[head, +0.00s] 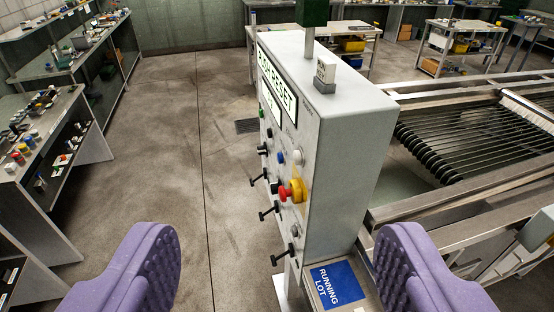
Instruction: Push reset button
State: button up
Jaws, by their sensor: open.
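A grey control box (335,130) stands upright in the middle, its panel facing left and seen at a steep angle. A lit display (277,93) on the panel shows text with the word RESET. Below it are a blue button (281,157), a white button (297,158) and a red mushroom button (283,194) on a yellow collar. I cannot read which button is labelled reset. My gripper (272,240) is open and empty, with purple ridged fingers low in the view, nearer than the box and apart from it.
Several black levers (268,212) stick out from the panel. A blue RUNNING LOT sign (338,285) lies at the box's foot. The roller machine (480,140) fills the right. Shelves and a bench (40,130) line the left. The floor (215,150) left of the box is clear.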

grip_shut()
dwell(1.4)
